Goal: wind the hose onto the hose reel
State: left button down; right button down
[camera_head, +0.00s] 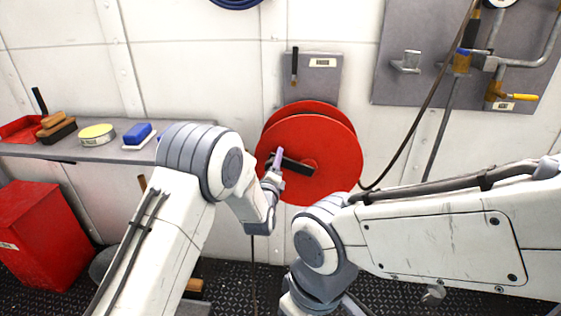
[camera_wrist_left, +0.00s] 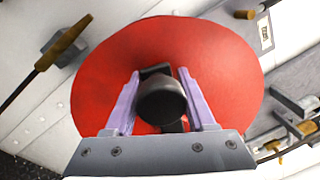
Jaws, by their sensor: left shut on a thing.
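The red hose reel (camera_head: 335,150) is mounted on the wall in the middle of the head view; its red disc (camera_wrist_left: 225,70) fills much of the left wrist view. My left gripper (camera_head: 277,160) is shut on the dark knob (camera_wrist_left: 162,100) of the reel's black crank arm (camera_head: 297,167), one lilac finger on each side. A dark hose (camera_head: 432,90) hangs from the valve panel and curves to the reel's lower right. In the left wrist view a thin dark line (camera_wrist_left: 20,88) runs to a brass-coloured nozzle (camera_wrist_left: 65,45) at a grey bracket. My right gripper is not visible.
A grey shelf (camera_head: 105,151) with a sponge, a tin and brushes is at the left, above a red bin (camera_head: 45,235). A grey valve panel (camera_head: 400,30) with pipes and a protruding bracket is at the right. My right arm crosses below the reel.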

pick_arm(q)
jog(key=shift+w+r, duration=0.1)
jog(key=shift+r, duration=0.25)
jog(key=c, duration=0.5)
grip_release()
jog(key=shift+c, duration=0.2)
jog(key=shift+f, duration=0.1)
jog(key=shift+f, duration=0.1)
jog(key=shift+s+f, duration=0.1)
jog(key=shift+s, duration=0.4)
jog(key=v, duration=0.9)
jog(key=shift+s, duration=0.25)
